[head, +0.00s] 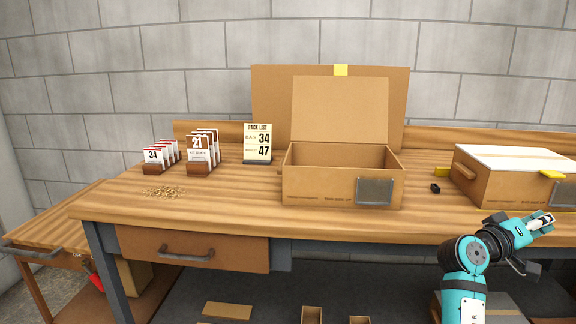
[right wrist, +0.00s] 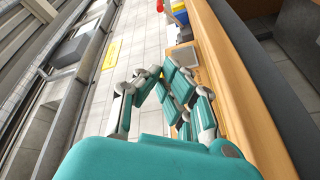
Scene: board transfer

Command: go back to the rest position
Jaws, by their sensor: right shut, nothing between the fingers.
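My right gripper (head: 545,220) is teal and grey and hangs at the lower right of the head view, in front of the workbench (head: 330,229). It is shut and empty, and touches no object that I can make out. In the right wrist view its fingers (right wrist: 157,76) fill the middle, with a tiled floor and a wooden edge behind. My left gripper is out of view.
An open cardboard box (head: 318,188) stands mid-bench, with a pack list (head: 257,141) beside it. Card holders (head: 199,168) stand left. A closed box (head: 490,186) with a white top is near my right arm. Below is a drawer (head: 215,250).

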